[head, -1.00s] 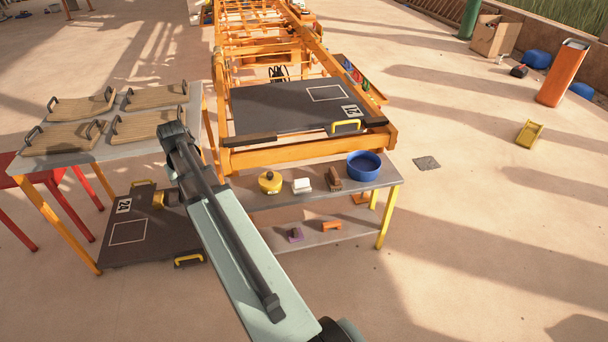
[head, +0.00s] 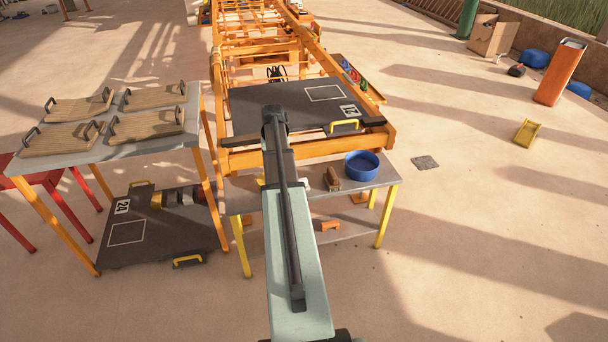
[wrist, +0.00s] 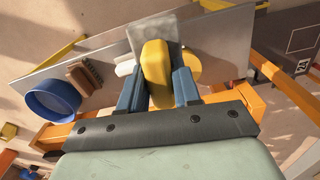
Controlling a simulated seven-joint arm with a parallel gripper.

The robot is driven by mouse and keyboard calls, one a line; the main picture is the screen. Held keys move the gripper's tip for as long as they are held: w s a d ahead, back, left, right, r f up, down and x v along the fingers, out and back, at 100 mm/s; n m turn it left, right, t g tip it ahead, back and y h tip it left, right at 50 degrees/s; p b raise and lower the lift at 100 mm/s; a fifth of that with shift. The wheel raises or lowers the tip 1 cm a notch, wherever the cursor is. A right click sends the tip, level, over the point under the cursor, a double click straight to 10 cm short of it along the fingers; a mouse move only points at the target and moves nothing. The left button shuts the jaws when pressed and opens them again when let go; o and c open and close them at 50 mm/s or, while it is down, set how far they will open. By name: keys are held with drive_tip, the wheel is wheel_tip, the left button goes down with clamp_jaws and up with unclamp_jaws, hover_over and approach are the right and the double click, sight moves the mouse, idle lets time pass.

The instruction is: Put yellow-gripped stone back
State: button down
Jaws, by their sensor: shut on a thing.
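My gripper (wrist: 157,88) shows in the wrist view, its two blue fingers shut on the yellow grip of the stone (wrist: 156,72). The stone's flat grey part (wrist: 154,32) extends beyond the fingers, over the grey bench (wrist: 225,40). I cannot tell how high above the bench it is. In the head view my arm hides the gripper and the stone, in front of the grey bench (head: 240,200) and the dark board on the orange frame (head: 250,105).
On the bench are a blue bowl (head: 362,165), a brown brush (head: 332,179), a white block (wrist: 125,67) and a round yellow thing (wrist: 191,66). An orange piece (head: 330,226) is on the lower shelf. A table with wooden boards (head: 150,146) stands left.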

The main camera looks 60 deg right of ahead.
drive_tip(key=s+d+f+m, duration=0.1)
drive_tip(key=s+d+f, duration=0.1)
drive_tip(key=d, duration=0.4)
drive_tip(key=s+d+f, duration=0.2)
drive_tip(key=d, duration=0.5)
drive_tip(key=w+d+f+n, duration=0.2)
drive_tip(key=w+d, duration=0.3)
drive_tip(key=d, duration=0.4)
drive_tip(key=shift+w+f, duration=0.15)
drive_tip(key=shift+f, duration=4.85)
drive_tip(key=shift+f, duration=0.15)
drive_tip(key=c, duration=0.8)
unclamp_jaws()
wheel_tip(320, 180, up, 12)
drive_tip(key=shift+a+r, duration=0.1)
drive_tip(key=shift+r, duration=0.05)
